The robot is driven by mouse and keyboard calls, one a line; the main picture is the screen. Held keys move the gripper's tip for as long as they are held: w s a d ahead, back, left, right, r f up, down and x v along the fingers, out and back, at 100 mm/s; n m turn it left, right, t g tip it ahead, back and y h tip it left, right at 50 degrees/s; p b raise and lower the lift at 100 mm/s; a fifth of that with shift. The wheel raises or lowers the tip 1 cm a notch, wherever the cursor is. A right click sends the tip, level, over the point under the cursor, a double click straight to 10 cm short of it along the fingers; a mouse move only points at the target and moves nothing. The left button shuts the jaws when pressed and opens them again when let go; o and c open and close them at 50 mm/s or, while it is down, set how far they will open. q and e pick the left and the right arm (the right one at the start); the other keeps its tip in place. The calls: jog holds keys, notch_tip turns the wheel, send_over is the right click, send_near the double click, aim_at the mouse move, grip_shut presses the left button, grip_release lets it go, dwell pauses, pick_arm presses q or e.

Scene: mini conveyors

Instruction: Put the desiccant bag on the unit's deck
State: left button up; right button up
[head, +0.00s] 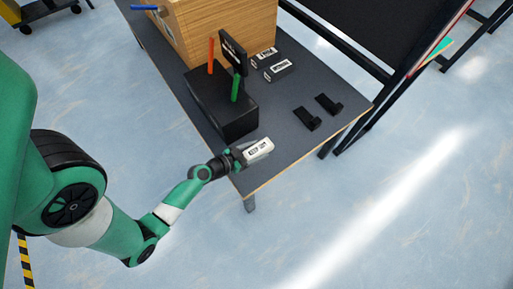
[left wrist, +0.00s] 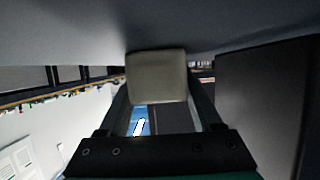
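The desiccant bag is a small white block-like packet (head: 258,151) with dark print, at the near end of the dark table in the head view. My left gripper (head: 241,155) is shut on it. In the left wrist view the bag (left wrist: 157,78) shows as a pale block between the two fingers. A black box-shaped unit (head: 222,104), with a red stick, a green stick and a small upright panel, stands just beyond the gripper. I cannot tell whether the bag touches the table. My right gripper is not in view.
The dark table (head: 285,125) has a clear strip right of the bag. Two small black brackets (head: 307,118) lie near its right edge, and two dark labelled blocks (head: 279,69) lie farther back. A large wooden box (head: 225,30) stands at the back.

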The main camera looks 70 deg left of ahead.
pick_arm(q)
jog(key=o, duration=0.3)
jog(key=shift+o, duration=0.2)
jog(key=shift+r+p, duration=0.15)
jog(key=shift+p, duration=0.25)
jog(key=v, duration=0.8)
jog(key=shift+s+r, duration=0.3)
jog(key=shift+s+d+r+p, duration=0.3)
jog(key=shift+s+r+p, duration=0.4)
jog(key=shift+p, duration=0.35)
jog(key=shift+s+d+p, duration=0.2)
jog(key=shift+s+p, duration=0.1)
jog(key=shift+s, duration=0.1)
jog(key=shift+o, duration=0.4)
jog(key=shift+f, duration=0.1)
